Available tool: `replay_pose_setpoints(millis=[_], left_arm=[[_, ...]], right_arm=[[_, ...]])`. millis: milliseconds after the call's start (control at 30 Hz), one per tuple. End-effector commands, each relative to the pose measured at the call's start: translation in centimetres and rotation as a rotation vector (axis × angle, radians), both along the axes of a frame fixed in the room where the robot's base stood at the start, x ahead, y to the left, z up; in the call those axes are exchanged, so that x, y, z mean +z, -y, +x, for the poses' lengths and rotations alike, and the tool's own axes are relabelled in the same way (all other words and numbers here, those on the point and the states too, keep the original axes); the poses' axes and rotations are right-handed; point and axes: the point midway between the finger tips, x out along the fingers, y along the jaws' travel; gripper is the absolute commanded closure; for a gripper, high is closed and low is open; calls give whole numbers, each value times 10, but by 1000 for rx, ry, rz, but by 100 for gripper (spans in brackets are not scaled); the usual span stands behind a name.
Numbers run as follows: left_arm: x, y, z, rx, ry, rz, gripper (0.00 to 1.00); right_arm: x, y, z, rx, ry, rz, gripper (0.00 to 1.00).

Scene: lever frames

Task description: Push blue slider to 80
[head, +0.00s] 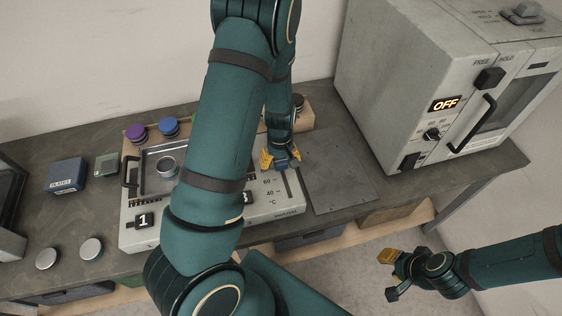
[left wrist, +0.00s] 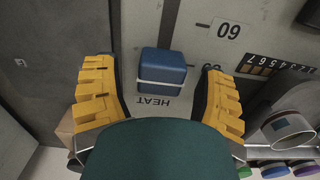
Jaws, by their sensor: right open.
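The blue slider (left wrist: 162,78) is a blue block with a white line, seen in the left wrist view beside the upside-down word HEAT. Its scale shows a 60 mark (left wrist: 228,30); another number is mostly hidden by a finger, so I cannot read the exact setting. My left gripper (head: 280,158) is open over the panel (head: 275,205). In the left wrist view its yellow fingers (left wrist: 160,95) stand on either side of the slider with gaps, not visibly touching it. In the head view my left arm covers much of the panel. My right gripper (head: 392,275) is open and empty, off the table's front.
A grey oven-like box (head: 400,80) with an OFF display stands at the right. A flat grey plate (head: 335,170) lies beside the panel. A metal tray (head: 150,185), purple and blue knobs, and small boxes (head: 67,175) are at the left.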

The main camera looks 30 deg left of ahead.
Motion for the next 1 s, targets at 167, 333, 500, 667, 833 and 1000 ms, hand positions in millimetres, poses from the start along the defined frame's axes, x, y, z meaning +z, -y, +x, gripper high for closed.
replay_pose_setpoints(millis=[167, 333, 500, 667, 833, 1000], left_arm=[[0, 1, -1, 0, -1, -2, 29], [3, 1, 0, -1, -1, -2, 29], [25, 1, 1, -2, 2, -2, 29], [58, 1, 1, -3, 5, -2, 29], [91, 1, 0, -2, 3, -3, 29], [112, 1, 0, -2, 1, -2, 29]], right_arm=[[0, 0, 0, 0, 0, 0, 66], [0, 0, 0, 0, 0, 0, 66], [0, 0, 0, 0, 0, 0, 66], [0, 0, 0, 0, 0, 0, 66], [0, 0, 0, 0, 0, 0, 66], [0, 0, 0, 0, 0, 0, 66]])
